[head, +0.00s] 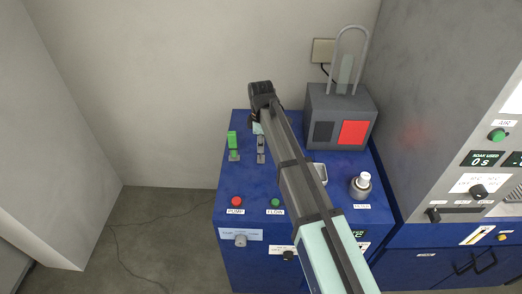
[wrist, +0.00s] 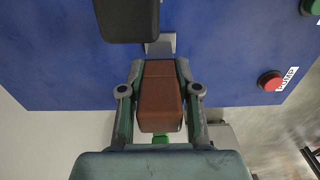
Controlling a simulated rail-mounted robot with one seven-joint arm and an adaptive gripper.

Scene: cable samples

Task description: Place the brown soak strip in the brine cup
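The brown soak strip (wrist: 160,97) fills the space between the two fingers of my gripper (wrist: 160,68) in the wrist view. The fingers press against its sides and look shut on it. In the head view my gripper (head: 262,95) is at the back left of the blue bench, and the brown strip is hidden there. How far it is above the bench is unclear. A grey cup-like part with a white top (head: 362,184) stands at the bench's right; I cannot tell whether it is the brine cup.
A green strip (head: 232,141) stands in a small holder, with a grey holder (head: 261,149) beside it. A grey box with a red panel (head: 353,132) stands at the back right. Red (head: 236,201) and green (head: 275,202) buttons are at the front of the blue bench (head: 228,181).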

